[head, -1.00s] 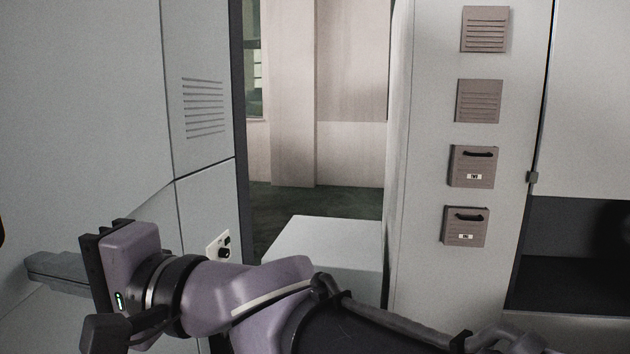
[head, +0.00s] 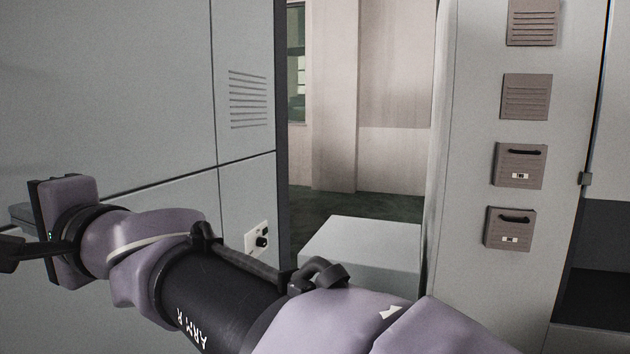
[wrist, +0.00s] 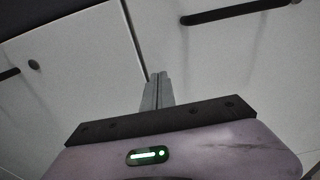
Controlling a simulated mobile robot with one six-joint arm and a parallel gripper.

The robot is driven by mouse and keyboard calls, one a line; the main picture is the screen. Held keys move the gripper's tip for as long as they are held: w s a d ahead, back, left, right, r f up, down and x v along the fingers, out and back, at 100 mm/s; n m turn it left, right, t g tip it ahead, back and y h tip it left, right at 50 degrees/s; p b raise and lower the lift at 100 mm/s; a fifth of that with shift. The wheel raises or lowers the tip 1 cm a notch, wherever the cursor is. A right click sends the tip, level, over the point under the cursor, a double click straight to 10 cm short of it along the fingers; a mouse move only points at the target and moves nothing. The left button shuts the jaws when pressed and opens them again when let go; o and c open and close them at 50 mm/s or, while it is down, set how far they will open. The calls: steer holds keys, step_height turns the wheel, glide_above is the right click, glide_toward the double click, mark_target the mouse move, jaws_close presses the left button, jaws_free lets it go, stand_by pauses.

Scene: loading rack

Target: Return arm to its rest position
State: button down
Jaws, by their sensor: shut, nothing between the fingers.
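My arm, purple and black, stretches across the bottom of the head view from the lower right to the left. My gripper (head: 22,214) is at the left end, mostly hidden behind its dark mounting plate. In the wrist view the gripper (wrist: 160,78) shows as two grey fingers pressed together with nothing between them. It points toward a pale panelled surface and touches nothing that I can see.
A grey cabinet (head: 110,90) with a vent (head: 248,99) and a small socket plate (head: 257,238) stands on the left, close behind my arm. A white box (head: 365,250) sits in the gap. A panel (head: 470,110) with several brown vented boxes stands on the right.

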steer(key=s+b, duration=0.2)
steer(key=s, duration=0.8)
steer(key=w+d+f+n+t+h, duration=0.15)
steer(key=w+d+f, duration=0.25)
steer(key=d, duration=0.4)
steer(key=w+d+f+h, duration=0.2)
steer(key=w+d+f, duration=0.2)
steer(key=d, duration=0.4)
steer(key=s+d+f+h, duration=0.2)
steer(key=d+f+h, duration=0.2)
steer(key=d+f, duration=0.4)
steer(key=s+d+f+m+g+h, duration=0.1)
steer(key=s+d+f+h, duration=0.2)
steer(key=d+f, duration=0.5)
steer(key=s+d+f+m+h, duration=0.1)
steer(key=s+d+f+h, duration=0.2)
steer(key=d+f, duration=0.6)
steer(key=d+h, duration=0.1)
steer(key=d, duration=0.6)
steer(key=shift+d+h, duration=0.25)
steer(key=shift+h, duration=0.1)
steer(key=shift+f, duration=0.1)
